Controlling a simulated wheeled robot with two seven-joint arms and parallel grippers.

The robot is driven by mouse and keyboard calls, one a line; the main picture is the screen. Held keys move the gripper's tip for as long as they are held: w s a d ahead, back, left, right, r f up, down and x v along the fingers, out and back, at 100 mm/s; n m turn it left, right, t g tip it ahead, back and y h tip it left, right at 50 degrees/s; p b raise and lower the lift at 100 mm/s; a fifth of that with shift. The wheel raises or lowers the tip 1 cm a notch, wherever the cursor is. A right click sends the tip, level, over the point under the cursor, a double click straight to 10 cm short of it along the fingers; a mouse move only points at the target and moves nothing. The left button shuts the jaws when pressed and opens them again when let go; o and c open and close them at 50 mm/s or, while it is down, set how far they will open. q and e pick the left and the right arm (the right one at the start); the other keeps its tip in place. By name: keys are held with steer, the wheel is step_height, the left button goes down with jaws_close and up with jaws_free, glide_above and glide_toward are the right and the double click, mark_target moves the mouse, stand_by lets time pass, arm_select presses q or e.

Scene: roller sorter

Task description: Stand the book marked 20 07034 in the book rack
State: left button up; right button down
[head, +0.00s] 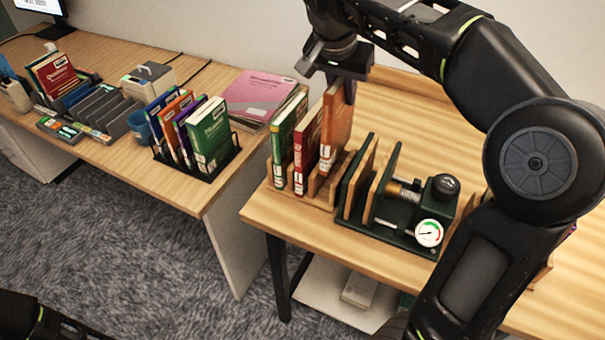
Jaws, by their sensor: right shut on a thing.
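My right gripper (347,84) is shut on the top of an orange book (336,122), which is upright. The book's lower end is at the right of a wooden slotted rack (318,197), beside a red book (307,143) and a green book (287,138). I cannot tell whether its bottom rests in a slot. White labels show low on the spines, but they are too small to read, so I cannot tell which is 20 07034. A black wire book rack (210,174) on the left desk holds several upright books. My left gripper is out of view.
A dark green press with wooden plates (363,178), a black knob (445,186) and a gauge (429,232) stands right of the wooden rack. Pink flat books (258,92), a blue mug (139,124) and grey trays (100,105) are on the left desk. A gap separates the tables in front.

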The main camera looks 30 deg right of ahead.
mark_target(338, 132)
steer(key=shift+w+a+f, duration=0.1)
steer(key=shift+w, duration=0.2)
steer(key=shift+s+a, duration=0.1)
steer(key=shift+s, duration=0.2)
steer(key=shift+w+f, duration=0.1)
steer(key=shift+f, duration=2.9)
steer(key=shift+f+p, duration=0.3)
steer(key=shift+f, duration=1.6)
